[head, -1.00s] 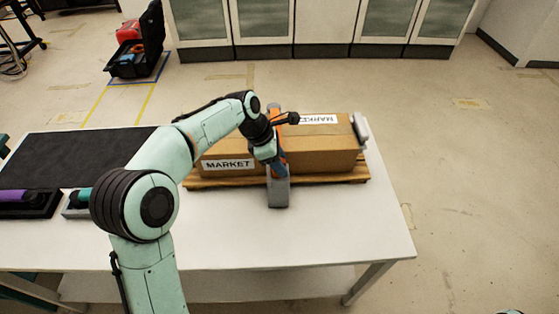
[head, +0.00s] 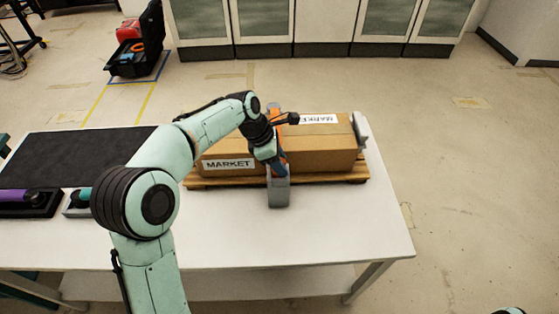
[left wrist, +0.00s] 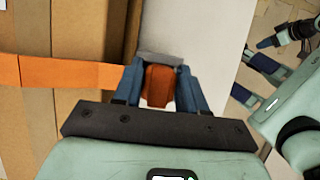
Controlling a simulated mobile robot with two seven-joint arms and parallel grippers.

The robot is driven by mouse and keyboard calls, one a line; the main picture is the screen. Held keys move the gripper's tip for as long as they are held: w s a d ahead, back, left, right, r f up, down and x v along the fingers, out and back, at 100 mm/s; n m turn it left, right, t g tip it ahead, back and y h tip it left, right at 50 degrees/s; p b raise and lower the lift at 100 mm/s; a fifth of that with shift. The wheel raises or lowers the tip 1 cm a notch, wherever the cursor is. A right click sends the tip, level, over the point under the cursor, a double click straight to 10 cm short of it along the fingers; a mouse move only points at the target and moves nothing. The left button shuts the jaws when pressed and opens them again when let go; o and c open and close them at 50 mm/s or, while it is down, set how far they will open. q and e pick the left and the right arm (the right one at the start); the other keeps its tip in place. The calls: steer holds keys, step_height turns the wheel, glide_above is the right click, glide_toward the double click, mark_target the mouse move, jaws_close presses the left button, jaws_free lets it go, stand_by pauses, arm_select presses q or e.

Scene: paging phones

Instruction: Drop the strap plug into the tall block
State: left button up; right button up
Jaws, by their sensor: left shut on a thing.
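An orange strap (head: 282,157) runs over a cardboard box. My left gripper (head: 268,160) is at the near side of the box, just above the grey tall block (head: 279,191). In the left wrist view, its blue fingers (left wrist: 160,88) are shut on the orange-brown strap plug (left wrist: 158,84). The block's grey top (left wrist: 161,59) shows just past the plug. I cannot tell whether the plug's tip is in the block. My right gripper (left wrist: 255,83) shows at the right of the left wrist view, with its blue fingers apart and nothing between them.
The cardboard box (head: 325,158), labelled MARKET, lies on a wooden pallet (head: 230,182) on the white table (head: 340,240). A grey piece (head: 360,132) stands at the box's right end. A black mat (head: 75,155) and a purple item (head: 14,196) are at left. The table's front right is clear.

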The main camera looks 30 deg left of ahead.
arm_select(q)
steer(key=shift+r+p, duration=0.1)
steer(key=shift+p, duration=0.2)
arm_select(e)
steer(key=shift+w+r, duration=0.15)
steer(key=shift+r, duration=0.15)
arm_select(q)
steer(key=shift+f+b, duration=0.3)
steer(key=shift+f, duration=0.35)
arm_select(e)
steer(key=shift+f, duration=0.3)
arm_select(q)
steer(key=o, duration=0.8)
steer(key=shift+p+v, duration=1.7)
steer(key=shift+v, duration=1.05)
steer(key=p+v, duration=0.3)
steer(key=v, duration=0.2)
steer(key=shift+r, duration=0.25)
arm_select(e)
steer(key=w+r, duration=0.5)
steer(key=r, duration=0.3)
steer(key=shift+w+t, duration=0.25)
steer(key=shift+t, duration=0.05)
arm_select(q)
steer(key=shift+s, duration=0.1)
arm_select(e)
steer(key=shift+s, duration=0.1)
